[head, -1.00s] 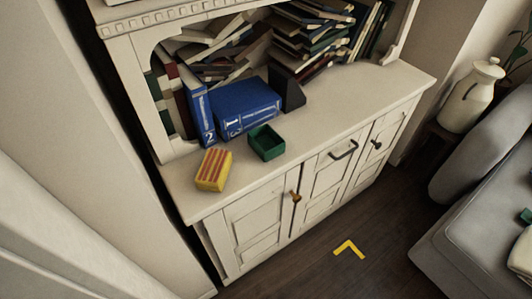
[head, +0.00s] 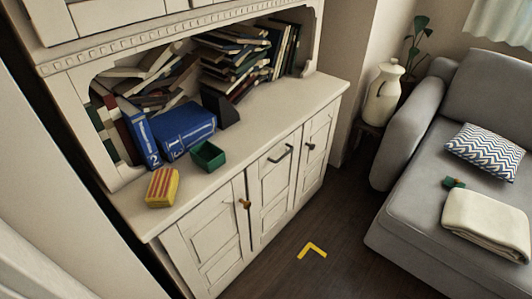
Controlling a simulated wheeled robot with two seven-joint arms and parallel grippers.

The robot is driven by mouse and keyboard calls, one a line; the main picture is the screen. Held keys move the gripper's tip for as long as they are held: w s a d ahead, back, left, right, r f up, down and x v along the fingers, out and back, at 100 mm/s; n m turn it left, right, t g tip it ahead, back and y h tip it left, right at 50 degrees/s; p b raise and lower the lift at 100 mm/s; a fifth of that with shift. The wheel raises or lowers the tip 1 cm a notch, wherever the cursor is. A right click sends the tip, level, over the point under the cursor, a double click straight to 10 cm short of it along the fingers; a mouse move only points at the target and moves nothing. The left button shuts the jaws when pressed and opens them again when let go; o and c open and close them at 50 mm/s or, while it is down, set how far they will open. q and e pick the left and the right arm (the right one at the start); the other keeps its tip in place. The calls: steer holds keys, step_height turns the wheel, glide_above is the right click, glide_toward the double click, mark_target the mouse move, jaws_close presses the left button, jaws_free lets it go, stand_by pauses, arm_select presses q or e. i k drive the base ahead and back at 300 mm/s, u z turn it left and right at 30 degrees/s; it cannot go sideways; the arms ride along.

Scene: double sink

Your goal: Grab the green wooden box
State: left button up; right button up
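An open-topped green box (head: 208,156) sits on the cabinet's white countertop (head: 268,116), near its front edge. It is just right of a blue book and behind a yellow block with red stripes. A second, small green object (head: 453,183) lies on the grey sofa seat at the right; it is too small to make out clearly. Neither of my grippers shows in the head view.
Blue books (head: 183,130) stand and lie behind the box, with a dark bookend beside them. The striped yellow block (head: 162,187) is at the counter's left end. A grey sofa (head: 412,200) with a cushion (head: 484,152) and folded blanket (head: 487,222) stands right. Dark floor lies between.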

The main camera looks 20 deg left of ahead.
mark_target(208, 157)
steer(key=z, duration=0.5)
steer(key=i, duration=0.8)
steer(key=u, duration=2.55)
